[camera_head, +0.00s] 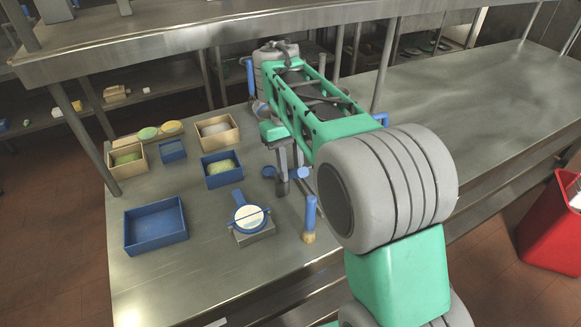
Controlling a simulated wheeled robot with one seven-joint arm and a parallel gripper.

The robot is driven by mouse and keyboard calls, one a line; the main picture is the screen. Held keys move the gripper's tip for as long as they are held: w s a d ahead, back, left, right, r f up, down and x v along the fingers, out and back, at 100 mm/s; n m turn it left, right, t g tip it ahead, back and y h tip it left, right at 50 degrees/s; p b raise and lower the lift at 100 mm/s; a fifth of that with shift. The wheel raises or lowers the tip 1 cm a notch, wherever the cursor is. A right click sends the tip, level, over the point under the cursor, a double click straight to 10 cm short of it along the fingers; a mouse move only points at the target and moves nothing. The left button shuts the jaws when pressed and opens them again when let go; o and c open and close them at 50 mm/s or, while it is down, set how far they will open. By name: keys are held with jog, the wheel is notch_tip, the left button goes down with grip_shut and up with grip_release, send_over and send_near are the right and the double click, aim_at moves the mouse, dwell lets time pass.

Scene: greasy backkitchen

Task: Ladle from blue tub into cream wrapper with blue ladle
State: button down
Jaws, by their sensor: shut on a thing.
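My gripper (283,184) points down over the table and is shut on the blue ladle (300,173), whose blue parts show on both sides of the fingers. The fingers hide its middle, and I cannot see whether it carries anything. The blue tub (236,177) stands left of my gripper with a pale green filling in it. The cream wrapper (250,217) lies flat as a pale disc in a blue-ringed press on a grey block, below and left of my gripper. No filling shows on it.
A brush (310,219) with a blue handle stands right of the press. An empty-looking blue tray (155,247) is at the front left. Tan boxes (146,163), a small blue box (173,151) and oval pieces (148,133) are farther back. A shelf (150,55) overhangs the back.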

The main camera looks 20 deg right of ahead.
jog(key=shift+r+p, duration=3.5)
jog(key=shift+p, duration=0.1)
jog(key=shift+r, duration=0.1)
notch_tip(320, 180, up, 3)
jog(key=p, duration=0.3)
jog(key=shift+r+p, duration=0.15)
jog(key=shift+p, duration=0.25)
